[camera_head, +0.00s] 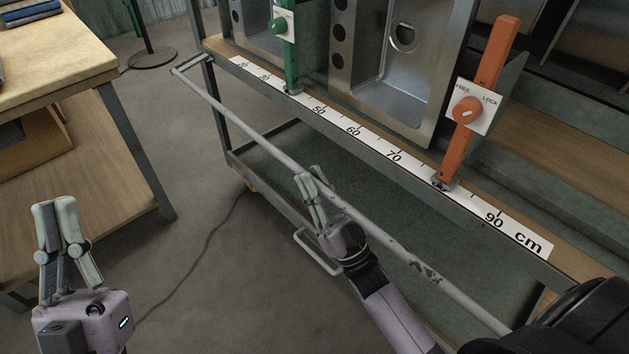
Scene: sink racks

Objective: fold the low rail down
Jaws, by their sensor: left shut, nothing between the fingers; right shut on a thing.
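The low rail (243,122) is a long grey bar with worn dark patches. It runs diagonally across the front of the rack, standing out from the rack's front edge, with a bent end arm (190,63) at the far left. My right gripper (311,178) is shut on the rail near its middle, and its fingers hide a short part of it. The rail's near right end is partly hidden by a dark part of mine. My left gripper (54,207) is shut and empty at the lower left, above the floor and apart from the rail.
The rack's front edge bears a centimetre scale (372,140). Green (290,50) and orange (487,65) posts with knobs stand there before metal sinks (400,75). A lower shelf (285,150) lies below. A wooden table (60,60) stands left; open floor (215,210) lies between.

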